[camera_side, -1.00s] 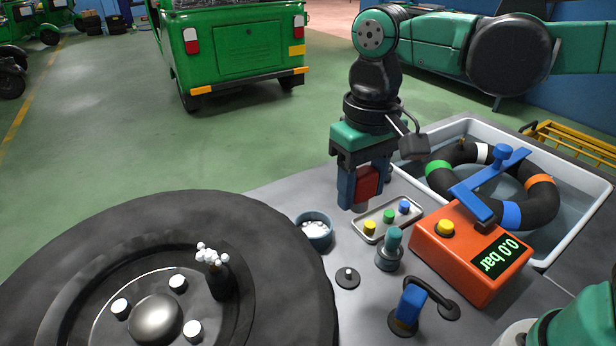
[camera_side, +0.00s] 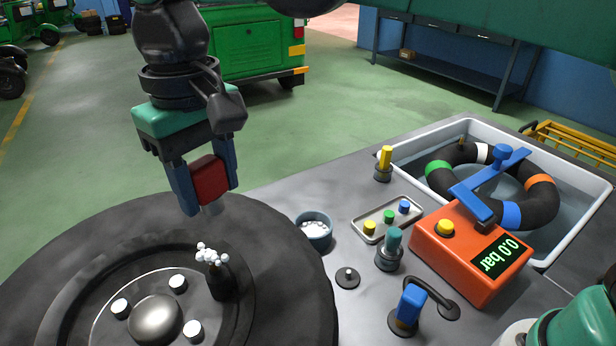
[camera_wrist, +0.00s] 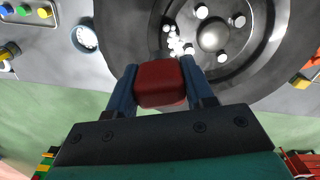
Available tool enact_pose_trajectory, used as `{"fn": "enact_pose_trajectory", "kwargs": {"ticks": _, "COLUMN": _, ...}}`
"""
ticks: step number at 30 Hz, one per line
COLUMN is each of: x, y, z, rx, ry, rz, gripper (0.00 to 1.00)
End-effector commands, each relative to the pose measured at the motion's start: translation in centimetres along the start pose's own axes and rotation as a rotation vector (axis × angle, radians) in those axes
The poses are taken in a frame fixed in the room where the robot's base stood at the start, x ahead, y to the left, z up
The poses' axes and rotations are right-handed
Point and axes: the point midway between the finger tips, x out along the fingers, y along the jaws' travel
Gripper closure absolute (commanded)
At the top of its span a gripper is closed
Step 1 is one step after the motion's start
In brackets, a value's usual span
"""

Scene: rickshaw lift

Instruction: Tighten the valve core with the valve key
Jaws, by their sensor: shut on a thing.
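My gripper (camera_side: 207,193) is shut on the red-handled valve key (camera_side: 210,180), whose grey tip points down. It holds the key in the air above the back of the black tyre (camera_side: 120,225). The dark valve stem (camera_side: 222,284) stands upright on the wheel, with white foam bubbles (camera_side: 211,256) on its top. The key is above and behind the valve, apart from it. In the wrist view the red key (camera_wrist: 160,84) sits between the blue fingers, and the foam (camera_wrist: 174,42) shows just beyond it. The valve core itself is hidden by the foam.
On the bench are a bowl of white foam (camera_side: 314,232), a tray with coloured caps (camera_side: 366,242), a yellow-handled tool in a holder (camera_side: 384,163), an orange gauge box reading 0.0 bar (camera_side: 465,262), a blue-handled piece (camera_side: 408,305) and a water basin (camera_side: 588,225).

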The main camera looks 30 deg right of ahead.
Motion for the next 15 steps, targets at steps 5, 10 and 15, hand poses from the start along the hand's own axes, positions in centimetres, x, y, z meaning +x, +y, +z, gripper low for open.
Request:
{"fn": "enact_pose_trajectory", "kwargs": {"ticks": 5, "x": 0.6, "y": -1.7, "z": -0.4, "rx": -0.036, "ry": 0.000, "rz": 0.000, "gripper": 0.95}}
{"fn": "enact_pose_trajectory", "kwargs": {"ticks": 10, "x": 1.7, "y": -1.8, "z": -0.5, "rx": -0.037, "ry": 0.000, "rz": 0.000, "gripper": 0.95}}
{"fn": "enact_pose_trajectory", "kwargs": {"ticks": 15, "x": 3.3, "y": -1.7, "z": -0.5, "rx": -0.036, "ry": 0.000, "rz": 0.000, "gripper": 0.95}}
